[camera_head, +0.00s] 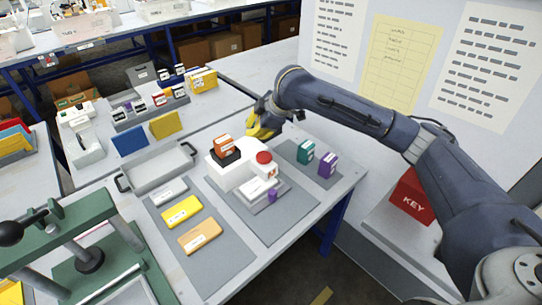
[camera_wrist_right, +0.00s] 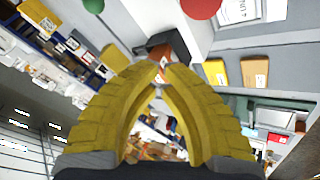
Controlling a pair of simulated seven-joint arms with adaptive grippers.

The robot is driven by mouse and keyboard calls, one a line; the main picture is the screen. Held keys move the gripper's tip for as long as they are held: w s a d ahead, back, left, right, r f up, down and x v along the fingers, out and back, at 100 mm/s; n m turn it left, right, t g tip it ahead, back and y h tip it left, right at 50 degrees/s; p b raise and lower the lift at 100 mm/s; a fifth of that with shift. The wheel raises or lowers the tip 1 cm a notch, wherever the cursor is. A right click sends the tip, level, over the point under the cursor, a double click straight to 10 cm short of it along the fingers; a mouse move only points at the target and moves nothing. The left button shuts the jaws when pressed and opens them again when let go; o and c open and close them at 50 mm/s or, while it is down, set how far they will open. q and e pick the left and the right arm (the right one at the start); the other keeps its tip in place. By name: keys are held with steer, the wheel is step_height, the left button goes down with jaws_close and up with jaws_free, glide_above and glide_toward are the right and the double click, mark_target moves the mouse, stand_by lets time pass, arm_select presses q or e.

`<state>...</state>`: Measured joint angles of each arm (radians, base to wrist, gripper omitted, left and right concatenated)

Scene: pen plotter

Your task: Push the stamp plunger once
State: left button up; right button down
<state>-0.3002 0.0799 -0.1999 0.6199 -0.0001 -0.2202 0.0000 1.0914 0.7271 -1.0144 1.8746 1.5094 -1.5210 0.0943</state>
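A white machine (camera_head: 229,176) stands on a grey mat in the middle of the table. A round red knob (camera_head: 264,157) sits on top of its white front block, and it is partly cut off at the top of the right wrist view (camera_wrist_right: 200,6). Which part is the stamp plunger is not labelled legibly. An orange block on a black holder (camera_head: 225,157) sits beside the knob. My right gripper (camera_head: 259,130), with yellow fingers, is behind the machine, apart from the knob. In the wrist view its fingertips (camera_wrist_right: 162,72) come together with nothing clearly held. My left gripper is out of view.
Teal (camera_head: 305,151) and purple (camera_head: 328,164) boxes stand right of the machine. Yellow (camera_head: 182,211) and orange (camera_head: 200,236) pads lie to its front left. A grey tray (camera_head: 158,168) is at left, and a green press (camera_head: 62,240) stands at front left.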

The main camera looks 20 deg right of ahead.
mark_target(260, 154)
steer(key=shift+w+d+r, duration=0.2)
steer(key=shift+d+r, duration=0.15)
steer(key=shift+d, duration=0.1)
steer(key=shift+w+d+r, duration=0.15)
steer(key=shift+d+r, duration=0.2)
steer(key=shift+d, duration=0.1)
steer(key=shift+f, duration=0.1)
steer(key=shift+f, duration=4.35)
steer(key=shift+f, duration=0.15)
steer(key=shift+f, duration=0.3)
steer(key=shift+f, duration=1)
steer(key=shift+r, duration=1.45)
